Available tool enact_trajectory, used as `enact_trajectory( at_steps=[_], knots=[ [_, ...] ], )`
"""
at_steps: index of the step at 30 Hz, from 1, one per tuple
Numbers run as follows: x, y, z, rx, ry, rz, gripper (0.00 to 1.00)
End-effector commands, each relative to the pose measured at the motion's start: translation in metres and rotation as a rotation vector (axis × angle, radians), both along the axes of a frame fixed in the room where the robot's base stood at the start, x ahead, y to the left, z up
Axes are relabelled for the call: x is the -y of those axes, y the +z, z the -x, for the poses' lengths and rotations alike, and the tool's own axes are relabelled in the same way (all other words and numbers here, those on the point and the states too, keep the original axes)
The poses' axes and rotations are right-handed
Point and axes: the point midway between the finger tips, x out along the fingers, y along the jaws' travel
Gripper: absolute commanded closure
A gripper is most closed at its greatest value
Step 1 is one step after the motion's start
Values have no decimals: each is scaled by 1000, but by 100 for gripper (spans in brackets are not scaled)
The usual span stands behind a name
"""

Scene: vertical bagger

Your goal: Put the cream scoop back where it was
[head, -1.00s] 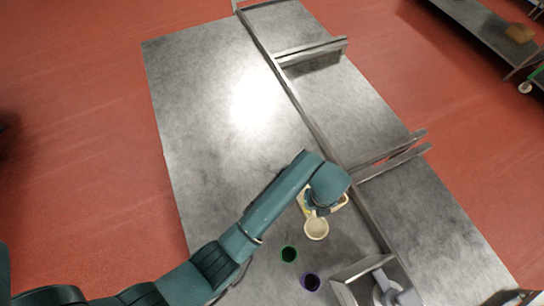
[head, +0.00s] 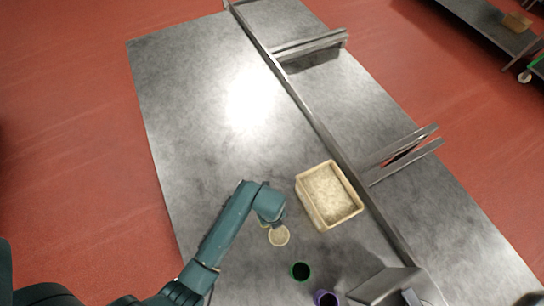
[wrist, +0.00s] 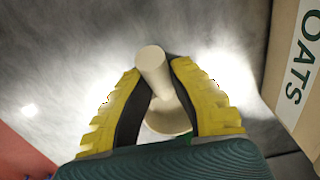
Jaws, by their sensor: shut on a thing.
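The cream scoop (head: 279,237) is held by my gripper (head: 268,221), above the metal table to the left of the oats bin. In the wrist view the scoop's handle (wrist: 152,62) stands between the yellow fingers of my gripper (wrist: 157,68), which is shut on it. The scoop's round bowl (wrist: 168,118) is partly hidden behind the handle and fingers. The tan bin (head: 308,206) holds pale oats, and its labelled wall (wrist: 284,60) shows at the right of the wrist view. I cannot tell whether the scoop has oats in it.
A green cup (head: 300,271) and a purple cup (head: 326,299) stand near the front of the table. A metal hopper (head: 383,284) is to their right. A long rail (head: 305,104) runs behind the bin. The table (head: 190,90) is clear at the far left.

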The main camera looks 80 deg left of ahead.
Motion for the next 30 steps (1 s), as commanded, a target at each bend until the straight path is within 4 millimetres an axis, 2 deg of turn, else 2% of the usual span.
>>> enact_trajectory(
  at_steps=[1, 3, 13, 14, 17, 26, 30],
  knots=[
    [0, -9, 0, -1, 0, 3, 100],
    [0, -15, 0, 1, 0, 0, 100],
    [0, -19, 0, 1, -1, 0, 100],
    [0, -20, 0, 1, -1, 0, 79],
    [0, -19, 0, 1, -1, 0, 60],
    [0, -17, 0, 1, -1, 0, 60],
    [-1, 0, -1, 2, -1, -3, 60]
  ],
)
